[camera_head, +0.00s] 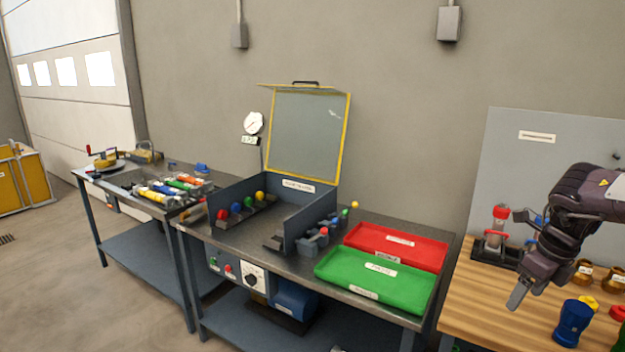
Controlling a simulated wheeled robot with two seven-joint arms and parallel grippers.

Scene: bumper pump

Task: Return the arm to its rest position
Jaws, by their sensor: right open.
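My right arm comes in from the right edge, and my right gripper (518,292) hangs over the wooden bench with its jaws open. I see nothing held between its fingers. A stand with a red-topped part (500,213) is on the bench just behind and left of the gripper. A blue cup-like part (573,322) stands on the bench to the right of the gripper, apart from it. My left gripper does not show.
A metal bench in the middle carries a green tray (375,280), a red tray (396,247) and a grey box with a raised yellow-framed lid (308,135). A side table (130,180) with tools stands left. Open floor (90,270) lies front left.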

